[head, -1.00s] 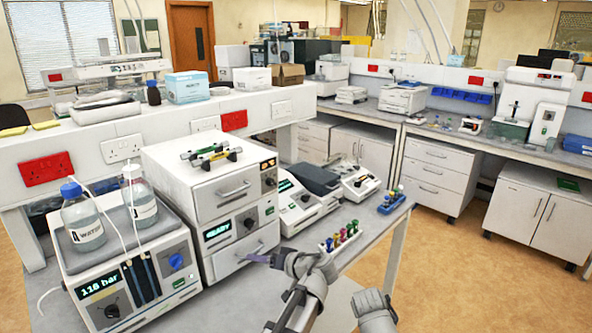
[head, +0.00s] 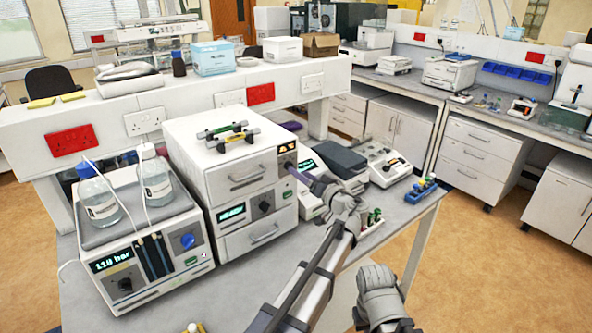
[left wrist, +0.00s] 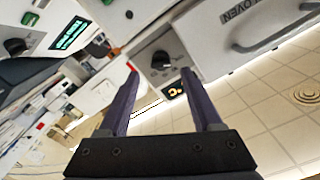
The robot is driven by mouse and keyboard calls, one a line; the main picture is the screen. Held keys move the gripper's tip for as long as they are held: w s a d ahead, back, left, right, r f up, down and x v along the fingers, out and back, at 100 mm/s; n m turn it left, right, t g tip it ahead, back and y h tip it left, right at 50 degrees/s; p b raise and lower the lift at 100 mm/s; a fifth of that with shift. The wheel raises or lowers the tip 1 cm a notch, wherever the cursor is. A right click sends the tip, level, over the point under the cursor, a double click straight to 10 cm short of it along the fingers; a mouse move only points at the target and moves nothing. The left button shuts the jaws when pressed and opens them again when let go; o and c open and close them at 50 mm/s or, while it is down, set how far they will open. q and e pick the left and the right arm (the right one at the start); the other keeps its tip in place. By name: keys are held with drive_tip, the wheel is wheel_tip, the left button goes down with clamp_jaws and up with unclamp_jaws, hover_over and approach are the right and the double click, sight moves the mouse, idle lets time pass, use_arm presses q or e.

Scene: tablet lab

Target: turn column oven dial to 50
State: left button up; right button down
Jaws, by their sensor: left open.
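The column oven (head: 232,176) is the top white unit of a stack, with a handle and a dark control strip at its right edge. Its black dial (left wrist: 160,61) shows in the left wrist view, beside a small orange-lit display (left wrist: 175,89) that I cannot read. My left gripper (head: 291,171) is in front of that strip, partly covering the dial in the head view. In the left wrist view the gripper (left wrist: 159,72) is open and empty, its purple fingers pointing toward the dial, one to each side. Contact cannot be told. A grey part of my right arm shows, without its fingers.
Below the oven is a unit with a green display (head: 232,212) and its own black knob. A pump unit (head: 145,250) with two bottles stands left. A balance-like device (head: 388,160) and a blue rack (head: 421,189) are right.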

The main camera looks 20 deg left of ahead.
use_arm(q)
drive_tip(key=shift+x, duration=1.8)
drive_tip(key=shift+c, duration=0.2)
clamp_jaws()
